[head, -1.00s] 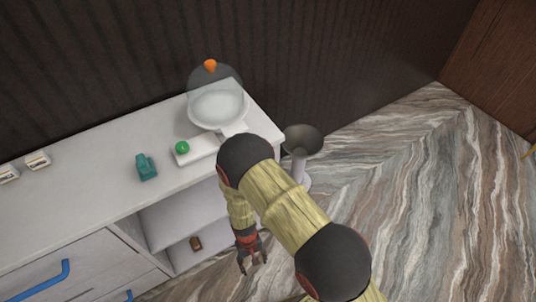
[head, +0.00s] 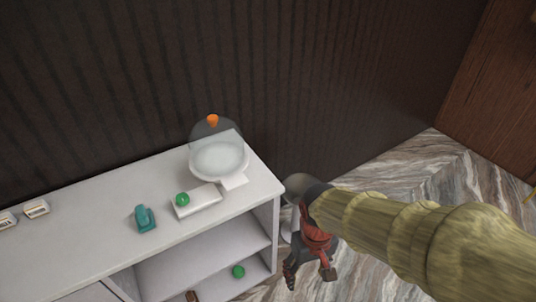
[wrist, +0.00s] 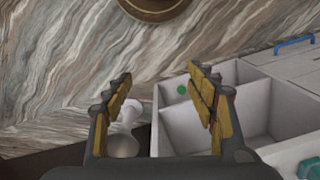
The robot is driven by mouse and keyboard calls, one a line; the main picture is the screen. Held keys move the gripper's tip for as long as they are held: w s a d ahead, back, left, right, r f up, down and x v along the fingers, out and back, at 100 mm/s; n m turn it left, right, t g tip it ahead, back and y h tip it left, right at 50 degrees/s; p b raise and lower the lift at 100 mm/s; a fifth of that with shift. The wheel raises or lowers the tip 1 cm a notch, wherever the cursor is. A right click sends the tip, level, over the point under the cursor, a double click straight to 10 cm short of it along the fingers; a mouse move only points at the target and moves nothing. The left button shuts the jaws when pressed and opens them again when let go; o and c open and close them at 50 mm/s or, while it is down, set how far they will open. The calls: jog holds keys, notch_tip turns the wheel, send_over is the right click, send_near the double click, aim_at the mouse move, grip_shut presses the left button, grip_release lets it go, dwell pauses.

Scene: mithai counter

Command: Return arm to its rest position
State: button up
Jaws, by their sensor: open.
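My gripper (head: 309,276) hangs at the right of the counter in the head view, beyond its right end and in front of the grey stand. In the wrist view its two yellow-padded fingers (wrist: 160,95) are spread apart with nothing between them. My arm reaches in from the right side of the head view and hides part of the floor and the stand.
The white counter (head: 95,228) bears a domed bowl (head: 218,158), a white box with a green ball (head: 183,199) and a teal object (head: 145,218). Another green ball (head: 238,271) lies on a shelf below. The grey stand (head: 298,186) is close to my gripper.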

jog(key=s+d+r+m+t, duration=0.1)
jog(key=d+r+t, duration=0.2)
jog(key=r, duration=0.5)
jog(key=s+d+r+m+t, duration=0.2)
jog(key=d+r+t, duration=0.1)
jog(key=d+r, duration=0.3)
notch_tip(320, 180, up, 2)
jog(key=shift+d+r+p, duration=0.15)
jog(key=shift+r+p, duration=0.1)
jog(key=shift+p, duration=0.1)
jog(key=shift+o, duration=0.3)
